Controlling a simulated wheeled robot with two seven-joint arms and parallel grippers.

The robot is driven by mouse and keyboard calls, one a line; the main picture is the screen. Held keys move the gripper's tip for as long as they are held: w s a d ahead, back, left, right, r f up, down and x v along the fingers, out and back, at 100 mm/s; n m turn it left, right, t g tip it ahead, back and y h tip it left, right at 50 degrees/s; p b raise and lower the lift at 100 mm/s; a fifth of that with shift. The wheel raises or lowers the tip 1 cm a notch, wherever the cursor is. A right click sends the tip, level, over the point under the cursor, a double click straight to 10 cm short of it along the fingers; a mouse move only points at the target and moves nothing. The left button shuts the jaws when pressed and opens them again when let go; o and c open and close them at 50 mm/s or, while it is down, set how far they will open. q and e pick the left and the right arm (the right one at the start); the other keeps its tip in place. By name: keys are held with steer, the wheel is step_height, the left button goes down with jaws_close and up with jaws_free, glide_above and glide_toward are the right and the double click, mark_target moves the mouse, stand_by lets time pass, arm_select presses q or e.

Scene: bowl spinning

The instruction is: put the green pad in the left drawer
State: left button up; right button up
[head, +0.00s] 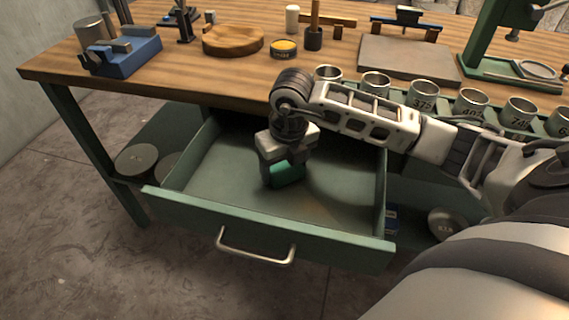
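The left drawer (220,207) is pulled out from under the wooden workbench and its inside looks empty apart from my gripper and the pad. My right gripper (283,172) points down inside the open drawer, near its middle. The green pad (288,174) is at the fingertips, low over the drawer floor. The fingers appear shut on it, and their upper part hides some of the pad. I cannot tell whether the pad touches the drawer floor. My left gripper is not in view.
The bench top (185,72) holds a blue vise (125,57), a round wooden block (232,40), a yellow-topped tin (284,48) and a grey plate (408,57). Several numbered metal cups (424,93) line the front edge, behind my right arm. Round weights (136,160) lie on the lower shelf.

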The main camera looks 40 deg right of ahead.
mark_target(288, 171)
steer(key=shift+o, duration=1.4)
step_height(288, 171, up, 12)
steer(key=s+p, duration=0.1)
steer(key=shift+s+r, duration=0.15)
steer(key=shift+s, duration=0.1)
